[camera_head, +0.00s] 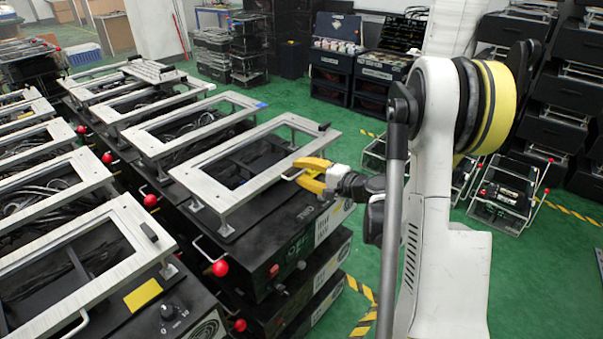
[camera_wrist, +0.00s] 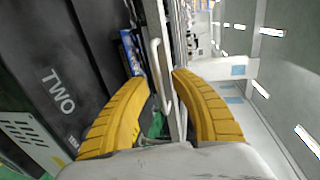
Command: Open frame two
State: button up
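Frame two is a pale, rectangular metal frame (camera_head: 200,180) lying roughly level on short posts above a black box (camera_head: 262,222) in the head view. The word TWO shows on the box's side in the wrist view (camera_wrist: 58,92). A thin pale handle (camera_wrist: 161,75) stands out from the frame's edge. My gripper (camera_head: 303,174), with yellow fingers, is at the frame's right end in the head view. In the wrist view my gripper (camera_wrist: 160,78) is open, with the handle between its fingers. Gaps show beside the handle, and I cannot tell whether either finger touches it.
A similar frame (camera_head: 110,218) on a box stands at the front left, and several more stand behind. Red ball knobs (camera_head: 220,268) stick out between the boxes. Black cabinets (camera_head: 365,72) stand at the back.

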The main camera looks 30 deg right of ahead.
grip_shut()
